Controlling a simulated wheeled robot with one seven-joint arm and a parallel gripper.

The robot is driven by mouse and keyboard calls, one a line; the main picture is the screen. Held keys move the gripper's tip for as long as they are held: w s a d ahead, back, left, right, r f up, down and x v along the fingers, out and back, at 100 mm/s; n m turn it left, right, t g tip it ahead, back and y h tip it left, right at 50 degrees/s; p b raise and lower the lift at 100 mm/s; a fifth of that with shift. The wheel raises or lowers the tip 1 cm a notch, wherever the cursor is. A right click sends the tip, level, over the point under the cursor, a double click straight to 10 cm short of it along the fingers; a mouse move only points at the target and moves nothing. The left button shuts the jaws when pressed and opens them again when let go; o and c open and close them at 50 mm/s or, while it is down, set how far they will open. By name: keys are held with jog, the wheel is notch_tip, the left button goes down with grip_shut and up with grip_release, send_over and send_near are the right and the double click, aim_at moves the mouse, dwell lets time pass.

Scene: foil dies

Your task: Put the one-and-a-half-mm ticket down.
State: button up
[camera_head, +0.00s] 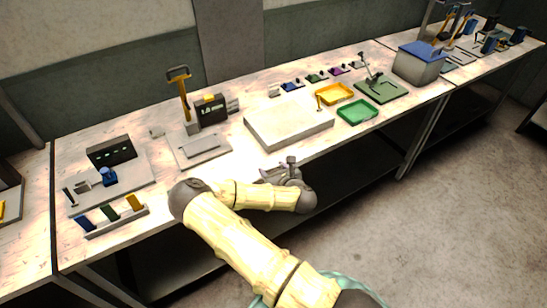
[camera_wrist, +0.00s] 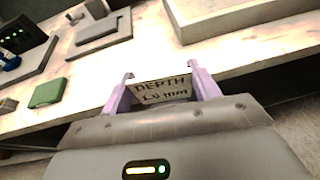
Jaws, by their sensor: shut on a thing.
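My gripper (camera_wrist: 161,76) is shut on a pale ticket (camera_wrist: 160,90) with dark lettering, held upright between its two lilac fingers. The ticket reads "DEPTH" and what looks like "1.0 mm", not one and a half; the small digits are blurred. In the head view my gripper (camera_head: 285,170) is just off the front edge of the workbench (camera_head: 220,172), in front of the pale slab. The ticket cannot be made out in that view.
A thick pale slab (camera_head: 288,122) lies mid-bench, with a yellow tray (camera_head: 334,94) and green tray (camera_head: 357,112) to its right. A flat grey plate (camera_head: 201,149) and upright press (camera_head: 183,95) stand left. A rack (camera_head: 115,221) with coloured pieces sits front left. Bare bench shows between.

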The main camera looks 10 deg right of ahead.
jog(key=s+f+m+h, duration=0.2)
jog(key=s+f+h, duration=0.1)
jog(key=s+f, duration=0.4)
jog(key=s, duration=0.3)
jog(key=shift+s+f, duration=0.15)
jog(key=shift+s, duration=0.15)
jog(key=shift+w, duration=0.15)
